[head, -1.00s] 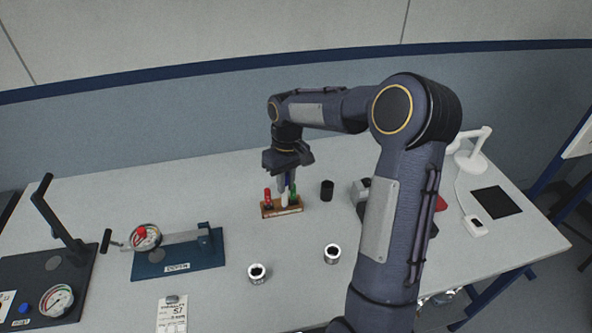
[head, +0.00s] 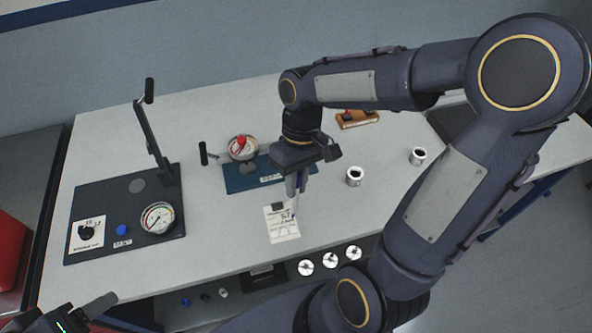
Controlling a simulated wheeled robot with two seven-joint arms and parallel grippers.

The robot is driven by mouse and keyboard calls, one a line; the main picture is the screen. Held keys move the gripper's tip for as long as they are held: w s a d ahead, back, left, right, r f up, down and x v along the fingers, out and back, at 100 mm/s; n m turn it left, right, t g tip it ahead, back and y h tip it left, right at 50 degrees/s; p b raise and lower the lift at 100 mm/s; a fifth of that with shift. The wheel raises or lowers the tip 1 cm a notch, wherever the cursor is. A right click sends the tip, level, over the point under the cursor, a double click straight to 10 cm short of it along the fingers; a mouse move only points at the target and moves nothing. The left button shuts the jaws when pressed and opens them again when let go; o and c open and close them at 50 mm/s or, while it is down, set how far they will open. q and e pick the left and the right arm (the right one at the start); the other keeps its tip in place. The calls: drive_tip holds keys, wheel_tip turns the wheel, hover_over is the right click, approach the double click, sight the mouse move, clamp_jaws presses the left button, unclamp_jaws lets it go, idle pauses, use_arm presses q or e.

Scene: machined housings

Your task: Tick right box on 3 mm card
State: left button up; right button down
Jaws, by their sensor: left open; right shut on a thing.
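A small white card (head: 282,223) with dark print lies near the table's front edge. Its print is too small to read, so I cannot tell which box is which. My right gripper (head: 298,178) is shut on a slim pen (head: 293,190), which points down over the card's upper right part. I cannot tell whether the tip touches the card. My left gripper (head: 92,309) is open at the bottom left, far from the card and only partly in view.
A blue fixture (head: 252,177) with a dial stands just behind the card. A dark gauge base (head: 105,205) with an upright lever is at the left. Metal rings (head: 354,176) stand to the right. The brown pen rack (head: 357,119) is further back.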

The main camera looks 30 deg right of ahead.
drive_tip(key=shift+d+f+b, duration=0.1)
drive_tip(key=shift+f+b, duration=0.35)
drive_tip(key=shift+f, duration=0.2)
wheel_tip(320, 180, down, 5)
drive_tip(key=b, duration=0.4)
drive_tip(key=shift+r, duration=0.2)
drive_tip(key=shift+f+b, duration=0.4)
drive_tip(key=shift+f, duration=0.2)
idle(1.1)
drive_tip(key=shift+r, duration=0.15)
wheel_tip(320, 180, up, 7)
drive_tip(key=p, duration=0.6)
